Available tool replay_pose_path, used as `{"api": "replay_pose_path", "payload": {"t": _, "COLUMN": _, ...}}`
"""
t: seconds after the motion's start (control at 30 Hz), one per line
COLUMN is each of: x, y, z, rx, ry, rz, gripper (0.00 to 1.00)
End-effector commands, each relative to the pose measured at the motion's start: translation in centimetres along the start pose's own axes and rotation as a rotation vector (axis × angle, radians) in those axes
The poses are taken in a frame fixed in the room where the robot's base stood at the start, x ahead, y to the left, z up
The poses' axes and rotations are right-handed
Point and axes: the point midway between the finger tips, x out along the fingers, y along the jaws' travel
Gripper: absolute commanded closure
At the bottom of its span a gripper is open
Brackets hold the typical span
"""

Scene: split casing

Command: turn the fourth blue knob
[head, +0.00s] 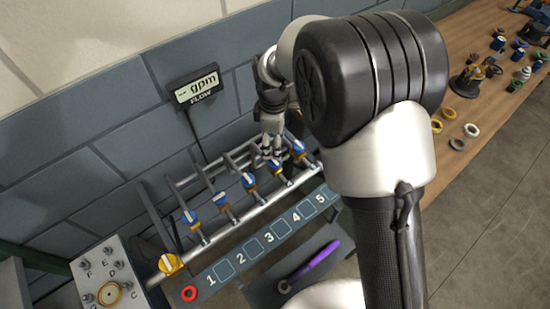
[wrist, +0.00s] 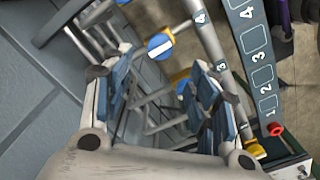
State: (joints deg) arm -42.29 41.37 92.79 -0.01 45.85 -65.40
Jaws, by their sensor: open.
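A row of several blue knobs with white stripes and yellow bodies stands on the pipe rack in the head view. The fourth blue knob (head: 274,165) is just below my gripper (head: 271,148), and the gripper partly covers that area. In the wrist view, my gripper (wrist: 160,62) is open and empty, with its two blue-padded fingers wide apart. A blue knob (wrist: 160,46) by the pipe mark 4 shows beyond the gap between the fingertips, its white stripe slanted. Another blue knob (wrist: 183,87) is partly hidden by the right finger. I see no contact with a knob.
A numbered panel (head: 268,239) runs along the front of the pipes. A yellow knob (head: 170,263) sits at the pipe's left end, near a red ring (head: 189,293). A purple-handled tool (head: 322,256) lies on a dark tray. A flow meter (head: 195,87) hangs on the wall behind.

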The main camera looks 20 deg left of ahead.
Motion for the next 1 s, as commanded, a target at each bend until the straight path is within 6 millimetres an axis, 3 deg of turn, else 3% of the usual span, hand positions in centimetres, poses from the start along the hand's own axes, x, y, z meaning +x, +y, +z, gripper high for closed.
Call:
{"api": "replay_pose_path", "payload": {"t": 0.03, "x": 1.4, "y": -0.1, "z": 0.1, "rx": 0.001, "ry": -0.002, "rz": -0.004, "gripper": 0.46}}
{"api": "replay_pose_path", "payload": {"t": 0.2, "x": 5.1, "y": -0.1, "z": 0.1, "rx": 0.001, "ry": -0.002, "rz": -0.004, "gripper": 0.46}}
{"api": "replay_pose_path", "payload": {"t": 0.4, "x": 8.1, "y": -0.1, "z": 0.1, "rx": 0.001, "ry": -0.001, "rz": -0.002, "gripper": 0.46}}
{"api": "replay_pose_path", "payload": {"t": 0.6, "x": 9.3, "y": 0.0, "z": 0.0, "rx": 0.002, "ry": 0.000, "rz": 0.000, "gripper": 0.46}}
{"api": "replay_pose_path", "payload": {"t": 0.87, "x": 9.4, "y": 0.0, "z": 0.0, "rx": 0.002, "ry": 0.000, "rz": 0.000, "gripper": 0.46}}
{"api": "replay_pose_path", "payload": {"t": 1.0, "x": 9.4, "y": 0.0, "z": 0.0, "rx": 0.002, "ry": 0.000, "rz": 0.000, "gripper": 0.54}}
